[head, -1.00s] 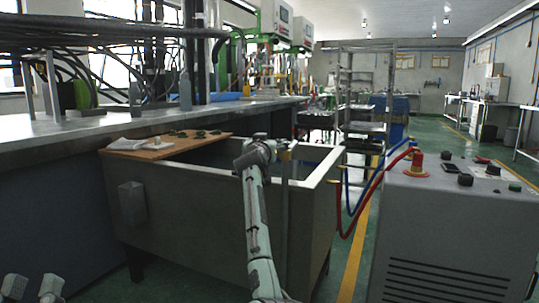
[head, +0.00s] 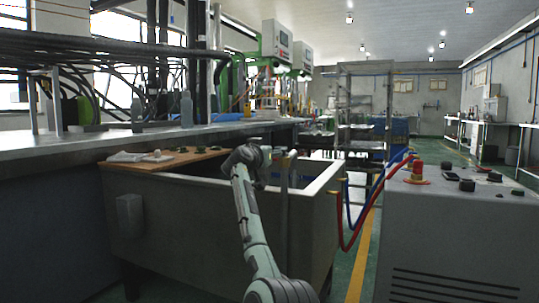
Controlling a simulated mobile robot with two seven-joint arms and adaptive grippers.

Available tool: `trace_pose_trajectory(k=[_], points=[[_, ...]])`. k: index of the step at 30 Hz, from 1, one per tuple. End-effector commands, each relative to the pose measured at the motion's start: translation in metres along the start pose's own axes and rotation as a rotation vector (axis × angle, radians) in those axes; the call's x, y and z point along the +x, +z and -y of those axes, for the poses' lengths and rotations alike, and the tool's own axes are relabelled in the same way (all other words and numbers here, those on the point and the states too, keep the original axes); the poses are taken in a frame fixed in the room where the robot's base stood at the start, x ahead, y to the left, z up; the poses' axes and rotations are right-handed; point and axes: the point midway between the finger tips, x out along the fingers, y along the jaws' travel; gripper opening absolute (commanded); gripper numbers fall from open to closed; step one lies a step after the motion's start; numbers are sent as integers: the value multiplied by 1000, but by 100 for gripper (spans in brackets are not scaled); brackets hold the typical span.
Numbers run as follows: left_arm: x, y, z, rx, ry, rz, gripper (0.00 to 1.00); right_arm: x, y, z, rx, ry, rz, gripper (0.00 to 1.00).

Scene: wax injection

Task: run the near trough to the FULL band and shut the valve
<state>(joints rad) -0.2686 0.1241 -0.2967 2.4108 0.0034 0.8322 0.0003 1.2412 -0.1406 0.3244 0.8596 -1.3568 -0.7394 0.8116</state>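The near trough (head: 215,212) is a grey metal tank in front of the long bench, with a pale rim and a small box on its front face. Its inside is mostly hidden, so I cannot see a level or a FULL band. A slim upright fitting (head: 284,195) stands at the trough's front wall; I cannot tell whether it carries the valve. One arm, apparently my right, rises from the bottom middle. Its end with the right gripper (head: 254,158) is over the trough's front rim, just left of the fitting. Its fingers are not clear. My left gripper is out of view.
A wooden board (head: 165,160) with a cloth and small pieces lies across the trough's left end. A grey control cabinet (head: 455,240) with a red button stands at right. Red and blue hoses (head: 362,213) run between them.

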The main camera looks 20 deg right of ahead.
Motion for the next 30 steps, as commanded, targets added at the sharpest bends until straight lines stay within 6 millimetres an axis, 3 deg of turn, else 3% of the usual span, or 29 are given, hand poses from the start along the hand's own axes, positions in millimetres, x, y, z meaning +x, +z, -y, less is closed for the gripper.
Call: trace_pose_trajectory(k=[1,30], points=[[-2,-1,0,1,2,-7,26,-2,10,5,-5,6,15,16],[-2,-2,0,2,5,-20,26,2,8,-2,1,115,5,16]])
